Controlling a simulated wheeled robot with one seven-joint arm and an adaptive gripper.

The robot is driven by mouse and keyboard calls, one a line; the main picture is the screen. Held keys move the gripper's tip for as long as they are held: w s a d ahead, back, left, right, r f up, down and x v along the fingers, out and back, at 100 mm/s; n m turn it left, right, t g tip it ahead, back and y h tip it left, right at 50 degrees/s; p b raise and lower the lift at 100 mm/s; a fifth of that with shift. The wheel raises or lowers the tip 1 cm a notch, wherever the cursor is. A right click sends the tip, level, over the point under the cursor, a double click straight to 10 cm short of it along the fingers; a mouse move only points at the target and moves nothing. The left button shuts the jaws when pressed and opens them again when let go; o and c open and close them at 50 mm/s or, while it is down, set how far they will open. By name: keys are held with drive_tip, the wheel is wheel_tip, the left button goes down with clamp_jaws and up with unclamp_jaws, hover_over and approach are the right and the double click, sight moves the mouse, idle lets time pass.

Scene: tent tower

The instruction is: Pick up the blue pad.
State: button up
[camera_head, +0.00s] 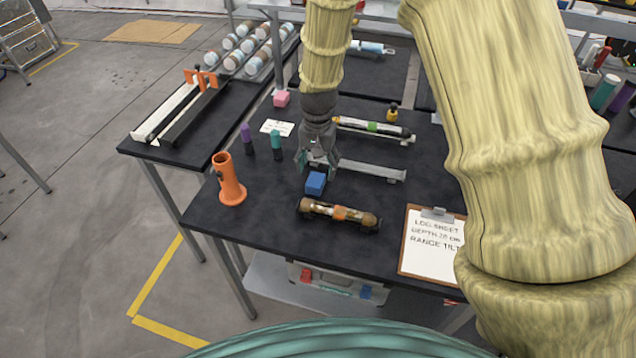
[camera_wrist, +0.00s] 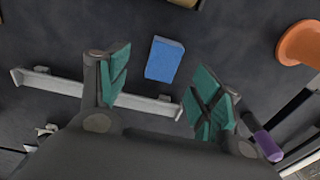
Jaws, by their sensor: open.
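The blue pad (camera_head: 315,183) is a small blue block lying on the dark table (camera_head: 270,222). In the wrist view the blue pad (camera_wrist: 164,60) lies just beyond the fingertips, roughly between them and apart from both. My gripper (camera_head: 317,160) points down above the table, slightly behind the pad in the head view. Its two green-padded fingers are spread with nothing between them, as the wrist view of my gripper (camera_wrist: 163,88) shows.
A grey rail (camera_head: 370,171) lies beside the gripper. An orange holder (camera_head: 229,182) stands to the left, a brown capped tube (camera_head: 339,214) lies in front, and a clipboard (camera_head: 430,245) is at the right. Purple (camera_head: 247,138) and teal (camera_head: 276,145) markers stand behind left.

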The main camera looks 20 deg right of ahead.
sight(316, 179)
drive_tip(key=shift+g, duration=0.3)
drive_tip(key=w+f, duration=0.1)
drive_tip(key=f+p, duration=0.1)
drive_tip(key=f, duration=0.1)
drive_tip(key=w+f+p, duration=0.1)
drive_tip(key=f, duration=0.1)
drive_tip(key=shift+w+f, duration=0.15)
drive_tip(key=shift+w, duration=0.2)
drive_tip(key=shift+s+d+f, duration=0.1)
drive_tip(key=shift+f, duration=0.25)
drive_tip(key=shift+s+f, duration=0.2)
drive_tip(key=shift+s, duration=0.1)
drive_tip(key=shift+s+p, duration=0.35)
drive_tip(key=shift+s, duration=0.3)
drive_tip(key=shift+w+f, duration=0.55)
drive_tip(key=shift+w, duration=0.15)
drive_tip(key=c, duration=0.3)
drive_tip(key=shift+s+r, duration=0.1)
drive_tip(key=c, duration=0.3)
drive_tip(key=shift+s+r, duration=0.2)
drive_tip(key=shift+s, duration=0.15)
drive_tip(key=shift+c, duration=1.3)
drive_tip(key=shift+w+f, duration=0.2)
drive_tip(key=shift+w, duration=0.05)
drive_tip(key=shift+s+r, duration=0.1)
drive_tip(key=shift+r, duration=0.4)
drive_tip(key=shift+r+b, duration=1.75)
drive_tip(key=shift+r, duration=2.85)
